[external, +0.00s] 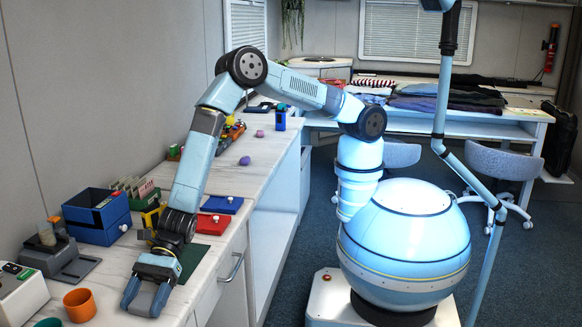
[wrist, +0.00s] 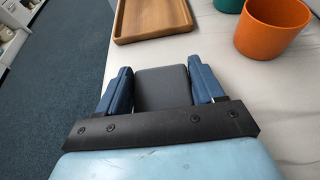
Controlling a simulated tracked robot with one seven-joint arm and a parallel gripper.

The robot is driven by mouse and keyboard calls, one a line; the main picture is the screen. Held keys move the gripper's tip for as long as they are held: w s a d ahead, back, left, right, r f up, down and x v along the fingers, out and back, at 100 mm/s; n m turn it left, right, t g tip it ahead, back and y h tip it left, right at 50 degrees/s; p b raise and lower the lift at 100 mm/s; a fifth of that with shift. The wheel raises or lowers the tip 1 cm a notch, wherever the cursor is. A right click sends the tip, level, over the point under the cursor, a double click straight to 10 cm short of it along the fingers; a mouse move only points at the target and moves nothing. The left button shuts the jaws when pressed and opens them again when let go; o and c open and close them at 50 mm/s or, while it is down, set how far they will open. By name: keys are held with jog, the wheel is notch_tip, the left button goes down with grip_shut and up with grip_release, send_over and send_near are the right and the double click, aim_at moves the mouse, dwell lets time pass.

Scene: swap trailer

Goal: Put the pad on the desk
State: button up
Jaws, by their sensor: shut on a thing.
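My gripper (external: 146,297) is low over the near end of the pale, marble-like desk top (external: 205,285) in the external view. In the wrist view my gripper (wrist: 161,88) has its two blue fingers on either side of a dark grey, flat-faced block, which looks like the pad (wrist: 163,87), and is shut on it. The pad's lower end is hidden behind the dark gripper bar. Whether the pad touches the desk top (wrist: 215,60) I cannot tell.
An orange cup (external: 80,304) and a teal cup (external: 48,322) stand left of my gripper. A wooden tray (wrist: 152,20) lies ahead in the wrist view. Red (external: 213,223) and blue (external: 222,204) flat pieces and a blue box (external: 97,215) are farther back. The desk's edge drops to the floor.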

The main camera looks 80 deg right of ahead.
jog(key=o, duration=1)
jog(key=shift+d+r, duration=0.25)
jog(key=shift+d, duration=0.15)
jog(key=v, duration=1.1)
jog(key=shift+d+f, duration=0.1)
